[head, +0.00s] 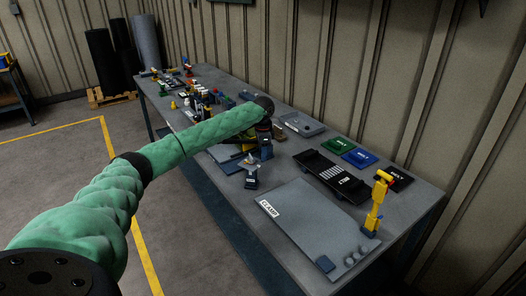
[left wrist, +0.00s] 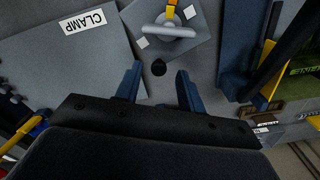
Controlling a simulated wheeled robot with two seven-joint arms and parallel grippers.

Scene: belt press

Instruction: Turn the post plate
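A grey plate with two white pads (left wrist: 191,12) lies at the top of the left wrist view, set at an angle. A rounded light-grey bar or post head and a yellow part stand on it. It seems to be the post plate, and in the head view it seems to be the small piece (head: 250,173) just in front of my gripper. My left gripper (left wrist: 158,88) has its two blue fingers apart with nothing between them, short of the plate. It also shows in the head view (head: 262,150) above the bench. My right gripper is not in view.
A grey board labelled CLAMP (head: 310,225) lies at the bench's near end, with a yellow upright tool (head: 376,205) beside it. A black tray (head: 330,176), a green plate (head: 338,145) and a blue plate (head: 360,157) lie behind. Several small parts crowd the far end.

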